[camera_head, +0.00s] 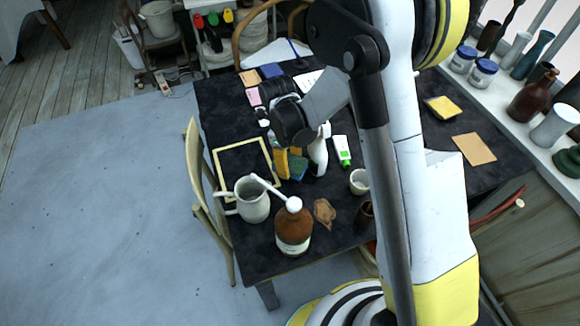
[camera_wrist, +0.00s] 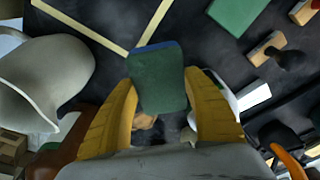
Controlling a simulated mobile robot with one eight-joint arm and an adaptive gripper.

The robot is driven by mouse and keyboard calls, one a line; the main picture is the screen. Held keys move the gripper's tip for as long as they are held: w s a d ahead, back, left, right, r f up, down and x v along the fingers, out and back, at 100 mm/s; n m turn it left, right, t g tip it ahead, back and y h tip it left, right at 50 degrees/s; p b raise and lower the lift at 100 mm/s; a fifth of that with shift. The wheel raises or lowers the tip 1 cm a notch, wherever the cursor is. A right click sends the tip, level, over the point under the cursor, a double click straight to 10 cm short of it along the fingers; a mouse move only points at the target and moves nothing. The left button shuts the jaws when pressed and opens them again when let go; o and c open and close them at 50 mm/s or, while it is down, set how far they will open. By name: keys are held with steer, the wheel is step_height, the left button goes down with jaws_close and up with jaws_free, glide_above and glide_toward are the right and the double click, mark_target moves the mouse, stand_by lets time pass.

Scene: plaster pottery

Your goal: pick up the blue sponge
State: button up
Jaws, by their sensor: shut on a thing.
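The blue sponge (camera_wrist: 158,80) is between the two yellow fingers of my gripper (camera_wrist: 162,100) in the wrist view. It has a dark green face and a blue edge along the top. In the head view the sponge (camera_head: 298,168) shows beside the yellow fingers of my gripper (camera_head: 289,163), over the dark table. My gripper is shut on it. I cannot tell whether the sponge is clear of the table. Part of it is hidden by the fingers.
A grey-white pitcher (camera_head: 252,203) and a brown bottle (camera_head: 293,232) stand at the table's near left. An empty frame (camera_head: 217,166) lies beside the gripper. A white and green tube (camera_head: 342,151) and a small cup (camera_head: 359,181) are to the right. Jars line the windowsill.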

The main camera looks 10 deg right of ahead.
mark_target(290, 162)
step_height(290, 162, up, 13)
steer(key=p, duration=0.4)
steer(key=shift+r, duration=0.2)
steer(key=shift+o, duration=0.3)
